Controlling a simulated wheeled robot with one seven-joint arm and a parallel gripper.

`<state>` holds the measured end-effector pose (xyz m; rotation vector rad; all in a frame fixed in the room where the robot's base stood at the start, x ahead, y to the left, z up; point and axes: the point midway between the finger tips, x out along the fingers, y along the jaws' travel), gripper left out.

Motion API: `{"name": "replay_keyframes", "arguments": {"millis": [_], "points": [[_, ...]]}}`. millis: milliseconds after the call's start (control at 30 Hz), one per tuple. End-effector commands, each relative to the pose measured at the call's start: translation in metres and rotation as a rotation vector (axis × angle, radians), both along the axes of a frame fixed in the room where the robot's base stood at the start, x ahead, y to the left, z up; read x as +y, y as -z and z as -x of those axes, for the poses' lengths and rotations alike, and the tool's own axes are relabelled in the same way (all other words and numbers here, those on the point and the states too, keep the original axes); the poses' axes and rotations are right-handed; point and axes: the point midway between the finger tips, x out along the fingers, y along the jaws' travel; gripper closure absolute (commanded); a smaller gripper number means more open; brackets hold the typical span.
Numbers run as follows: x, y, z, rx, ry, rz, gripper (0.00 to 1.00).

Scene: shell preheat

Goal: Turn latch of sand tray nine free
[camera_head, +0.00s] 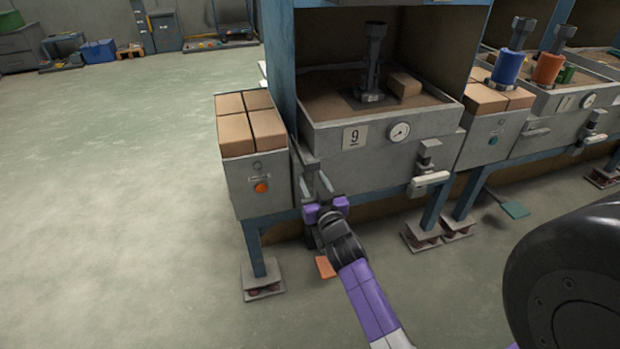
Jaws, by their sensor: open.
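Sand tray nine (380,152) is a grey metal tray with a plate marked 9 and a round gauge on its front. It holds brown sand, with a dark upright post and a tan block in it. My gripper (323,188) is open at the tray's lower left front corner, its fingers pointing up by a grey vertical fitting there. The latch's form is hard to make out behind the fingers, and I cannot tell whether they touch it. Another fitting with a pale handle (429,182) is at the tray's lower right.
A grey box with cardboard-coloured blocks (255,180) and an orange button stands close left of my gripper. An orange pedal (325,267) is on the floor below. A similar tray (560,105) stands to the right. The floor at left is clear.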

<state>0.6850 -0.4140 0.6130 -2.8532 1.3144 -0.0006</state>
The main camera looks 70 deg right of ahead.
Motion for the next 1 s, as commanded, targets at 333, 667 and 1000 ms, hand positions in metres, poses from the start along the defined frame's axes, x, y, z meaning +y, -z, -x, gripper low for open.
{"name": "replay_keyframes", "arguments": {"millis": [333,667,1000], "points": [[-0.0141,0.0001,-0.0112,0.0,0.001,0.0,0.56],[-0.0138,0.0001,-0.0111,0.0,0.001,0.0,0.92],[-0.0136,0.0001,-0.011,0.0,0.001,0.0,1.0]]}}
